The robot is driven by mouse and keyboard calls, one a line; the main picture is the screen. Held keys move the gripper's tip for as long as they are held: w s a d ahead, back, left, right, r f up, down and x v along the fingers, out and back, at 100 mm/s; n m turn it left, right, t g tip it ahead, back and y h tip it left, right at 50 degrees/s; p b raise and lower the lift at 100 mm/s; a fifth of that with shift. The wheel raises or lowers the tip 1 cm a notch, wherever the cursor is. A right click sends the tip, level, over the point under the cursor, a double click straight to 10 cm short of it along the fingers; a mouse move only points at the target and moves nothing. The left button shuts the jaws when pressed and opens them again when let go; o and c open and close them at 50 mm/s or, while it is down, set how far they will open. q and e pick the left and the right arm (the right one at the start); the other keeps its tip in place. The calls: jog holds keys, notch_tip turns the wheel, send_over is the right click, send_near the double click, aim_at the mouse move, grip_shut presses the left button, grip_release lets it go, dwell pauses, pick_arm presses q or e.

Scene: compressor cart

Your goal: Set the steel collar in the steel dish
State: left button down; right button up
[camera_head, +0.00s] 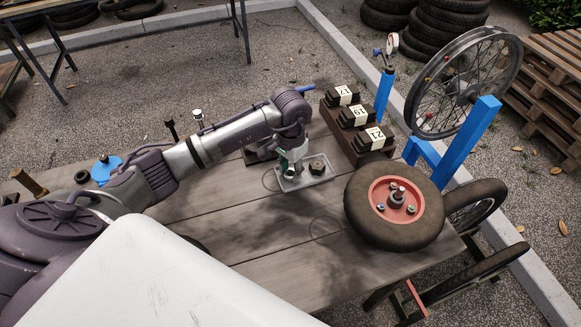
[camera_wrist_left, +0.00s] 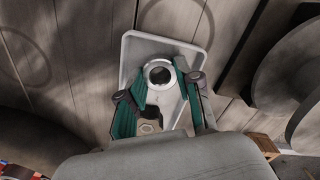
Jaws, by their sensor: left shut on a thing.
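The steel dish (camera_head: 306,183) is a shallow rectangular tray on the wooden table. Its pale rim (camera_wrist_left: 166,39) also shows in the wrist view. My left gripper (camera_head: 289,164) points down over the left part of the dish. In the wrist view its green-padded fingers (camera_wrist_left: 163,86) are shut on the steel collar (camera_wrist_left: 158,87), a bright ring with a dark hole. The collar is seen against the dish floor; I cannot tell whether it touches it. A dark hex nut (camera_head: 318,166) lies in the dish to the right of the gripper. My right gripper is not in view.
A wheel with a red hub (camera_head: 382,220) lies at the table's right. A wooden rack of numbered dark blocks (camera_head: 354,118) stands behind the dish. A blue stand (camera_head: 470,140) holds a wire-spoked rim (camera_head: 466,82). The table front (camera_head: 285,245) is mostly clear.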

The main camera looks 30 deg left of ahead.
pick_arm(q)
jog(key=shift+f, duration=0.15)
jog(key=c, duration=1.1)
grip_release()
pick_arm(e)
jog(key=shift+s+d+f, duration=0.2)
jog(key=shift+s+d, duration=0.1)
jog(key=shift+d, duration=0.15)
pick_arm(q)
jog(key=shift+r, duration=0.5)
notch_tip(320, 180, up, 11)
jog(key=shift+r+b, duration=0.15)
jog(key=shift+b, duration=0.8)
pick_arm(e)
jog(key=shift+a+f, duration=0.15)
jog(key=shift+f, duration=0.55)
